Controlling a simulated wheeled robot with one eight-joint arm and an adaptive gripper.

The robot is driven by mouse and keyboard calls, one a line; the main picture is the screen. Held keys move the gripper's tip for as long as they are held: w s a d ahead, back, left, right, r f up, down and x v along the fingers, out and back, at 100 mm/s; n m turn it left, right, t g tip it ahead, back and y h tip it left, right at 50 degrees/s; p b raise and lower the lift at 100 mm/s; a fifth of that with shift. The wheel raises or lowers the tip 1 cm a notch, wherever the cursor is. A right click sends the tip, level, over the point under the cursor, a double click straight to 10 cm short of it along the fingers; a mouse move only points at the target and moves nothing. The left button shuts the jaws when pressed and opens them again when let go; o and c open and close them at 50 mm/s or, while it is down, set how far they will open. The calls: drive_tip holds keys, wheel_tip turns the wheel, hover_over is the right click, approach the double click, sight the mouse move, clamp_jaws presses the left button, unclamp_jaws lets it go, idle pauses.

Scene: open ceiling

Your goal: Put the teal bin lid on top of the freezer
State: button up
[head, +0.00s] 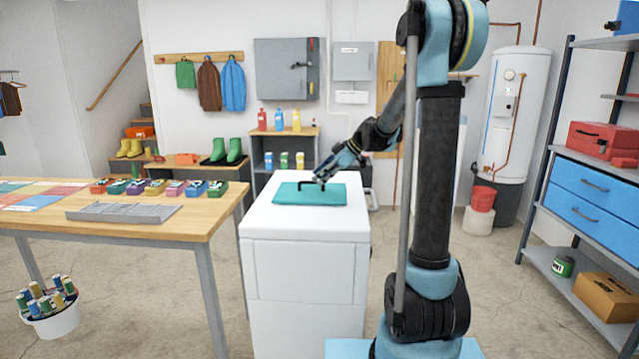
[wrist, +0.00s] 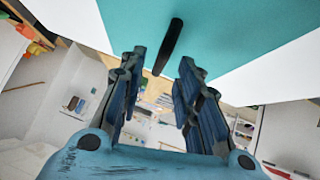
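The teal bin lid (head: 332,198) lies flat on the white top of the freezer (head: 300,222). Its dark bar handle (head: 306,185) stands up from the middle. In the wrist view the lid (wrist: 225,30) and handle (wrist: 171,45) show above my fingers. My gripper (head: 320,177) is at the handle's right end, just above the lid. In the wrist view my gripper (wrist: 162,58) is open, with the handle's near end in the gap between its fingertips. I cannot tell whether a finger touches the handle.
A wooden table (head: 200,228) stands left of the freezer, with a grey tray (head: 125,213) and several small coloured boxes. A low shelf (head: 285,140) with bottles stands behind. A blue-drawer rack (head: 595,185) is at the right. The floor between freezer and rack is largely clear.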

drive_tip(key=v, duration=0.8)
drive_tip(key=s+d+f+m+h, duration=0.1)
drive_tip(key=s+d+f+m, duration=0.1)
drive_tip(key=s, duration=0.5)
drive_tip(key=s+d+f+m+h, duration=0.1)
drive_tip(key=s+d+m, duration=0.1)
drive_tip(key=s+m, duration=0.2)
drive_tip(key=s+d+f+m+h, duration=0.2)
drive_tip(key=s, duration=0.7)
drive_tip(key=shift+s+d+f+m, duration=0.1)
drive_tip(key=shift+s+f+m, duration=0.25)
drive_tip(key=shift+m, duration=0.05)
drive_tip(key=s+d+f+m+h, duration=0.2)
drive_tip(key=s+d+f+m, duration=0.2)
drive_tip(key=s, duration=0.4)
drive_tip(key=s+d+f+m+h, duration=0.3)
drive_tip(key=s+d+f+m, duration=0.2)
drive_tip(key=s+f, duration=0.4)
drive_tip(key=shift+s+d+f+m, duration=0.15)
drive_tip(key=shift+s+d+m, duration=0.15)
drive_tip(key=shift+d, duration=0.3)
